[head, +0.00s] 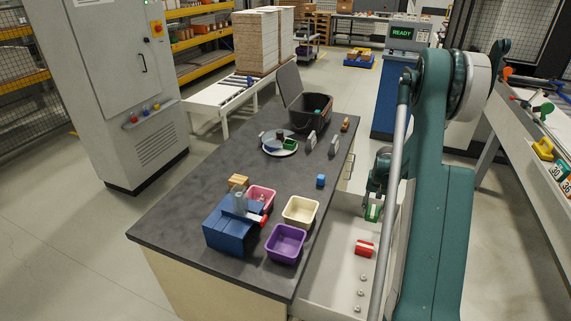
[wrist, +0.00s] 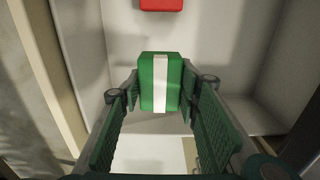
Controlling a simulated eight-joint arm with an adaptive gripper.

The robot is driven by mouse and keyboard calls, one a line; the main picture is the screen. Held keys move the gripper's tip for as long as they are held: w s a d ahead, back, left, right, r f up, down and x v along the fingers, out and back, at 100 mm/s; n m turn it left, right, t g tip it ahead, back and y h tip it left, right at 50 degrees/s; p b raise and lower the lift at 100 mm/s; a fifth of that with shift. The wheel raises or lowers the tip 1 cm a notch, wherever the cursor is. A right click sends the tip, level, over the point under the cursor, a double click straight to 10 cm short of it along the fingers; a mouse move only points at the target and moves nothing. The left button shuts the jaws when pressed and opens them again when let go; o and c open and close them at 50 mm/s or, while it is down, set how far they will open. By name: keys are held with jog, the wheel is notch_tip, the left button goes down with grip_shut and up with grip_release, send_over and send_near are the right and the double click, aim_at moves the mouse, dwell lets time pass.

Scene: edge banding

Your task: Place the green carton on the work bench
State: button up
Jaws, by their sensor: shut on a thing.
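The green carton (wrist: 146,85), with a white stripe down its middle, sits between the fingers of my gripper (wrist: 162,92) in the wrist view. The fingers are shut on it. In the head view my gripper (head: 374,202) and the green carton (head: 371,213) are over the open drawer (head: 335,230), to the right of the work bench (head: 178,215). The carton's height above the drawer floor is hard to tell. The bench has a dark grey top.
A red carton (head: 364,248) with a white stripe lies in the drawer, near several small round pieces. The bench's left part is clear.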

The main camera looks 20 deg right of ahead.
notch_tip(320, 180, up, 26)
jog(key=w+a+n+p, duration=0.1)
jog(key=w+a+n, duration=0.2)
jog(key=w+a, duration=0.75)
jog(key=w+a+n+p, duration=0.2)
jog(key=w+a+n, duration=0.25)
jog(key=a, duration=1.05)
jog(key=w+a+n+p, duration=0.1)
jog(key=w+a+n, duration=0.1)
jog(key=w+a, duration=0.9)
jog(key=a+n+p, duration=0.3)
jog(key=a+n, duration=0.6)
jog(key=a, duration=3.2)
jog(key=shift+m, duration=0.25)
jog(key=shift+w+a+f, duration=0.1)
jog(key=shift+a+f, duration=0.05)
jog(key=shift+f, duration=1)
jog(key=shift+a+f, duration=0.15)
jog(key=shift+f, duration=1)
jog(key=shift+f+b, duration=0.3)
jog(key=shift+f, duration=2.8)
